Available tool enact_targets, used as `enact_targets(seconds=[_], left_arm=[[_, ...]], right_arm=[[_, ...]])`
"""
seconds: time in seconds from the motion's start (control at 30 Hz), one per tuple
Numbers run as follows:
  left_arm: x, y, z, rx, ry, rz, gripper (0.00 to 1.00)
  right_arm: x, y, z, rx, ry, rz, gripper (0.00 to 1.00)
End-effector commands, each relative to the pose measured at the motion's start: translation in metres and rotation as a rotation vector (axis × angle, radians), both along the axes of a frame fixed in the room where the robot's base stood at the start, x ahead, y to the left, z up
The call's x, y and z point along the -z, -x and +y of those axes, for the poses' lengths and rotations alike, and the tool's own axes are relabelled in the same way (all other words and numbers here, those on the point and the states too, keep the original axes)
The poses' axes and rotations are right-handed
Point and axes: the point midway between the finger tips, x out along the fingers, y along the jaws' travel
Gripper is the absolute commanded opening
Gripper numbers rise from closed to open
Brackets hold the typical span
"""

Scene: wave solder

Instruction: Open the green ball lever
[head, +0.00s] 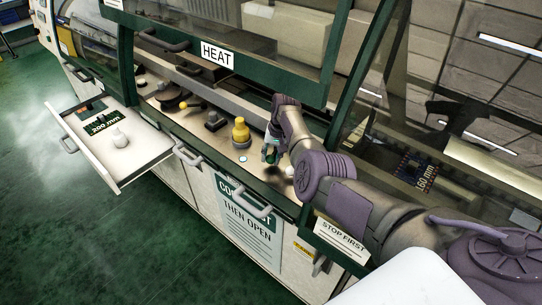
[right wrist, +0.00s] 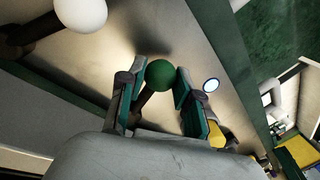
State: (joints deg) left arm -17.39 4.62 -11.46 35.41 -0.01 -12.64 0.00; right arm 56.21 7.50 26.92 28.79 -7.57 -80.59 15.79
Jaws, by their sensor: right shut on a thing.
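The green ball lever (right wrist: 159,75) has a dark green ball on a dark stem and stands on the metal panel. It shows in the right wrist view between the fingers of my right gripper (right wrist: 158,92). My right gripper is shut on the ball, with one finger on each side. In the head view the gripper (head: 270,153) reaches down to the panel under the HEAT sign (head: 217,55), and it partly hides the green ball. My left gripper is not in view.
A white ball lever (right wrist: 80,12) is close by. A yellow knob (head: 240,130) and a black knob (head: 214,121) stand to the left on the panel. An open drawer (head: 150,163) juts out at the left. A raised green-framed cover hangs above the panel.

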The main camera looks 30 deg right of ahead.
Motion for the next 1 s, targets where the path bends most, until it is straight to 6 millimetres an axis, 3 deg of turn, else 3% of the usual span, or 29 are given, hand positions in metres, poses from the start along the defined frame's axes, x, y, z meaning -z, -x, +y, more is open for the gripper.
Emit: enact_targets(seconds=[0.1,0.13,0.3,0.73,0.87,1.0], left_arm=[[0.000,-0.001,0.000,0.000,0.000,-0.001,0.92],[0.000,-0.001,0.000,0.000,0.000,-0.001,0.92],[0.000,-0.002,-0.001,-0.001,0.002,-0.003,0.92],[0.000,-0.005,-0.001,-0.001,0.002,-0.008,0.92],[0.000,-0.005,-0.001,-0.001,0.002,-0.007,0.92],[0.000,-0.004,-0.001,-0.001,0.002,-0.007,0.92]], right_arm=[[-0.002,-0.002,0.000,0.000,0.001,-0.008,0.00],[-0.002,-0.002,0.000,0.001,0.002,-0.009,0.35],[-0.002,-0.002,0.000,0.001,0.001,-0.006,0.59],[-0.009,-0.001,-0.002,0.003,0.002,-0.004,0.59],[-0.025,0.001,-0.004,0.002,0.002,-0.007,0.59],[-0.056,0.004,-0.009,0.002,0.003,-0.009,0.59]])
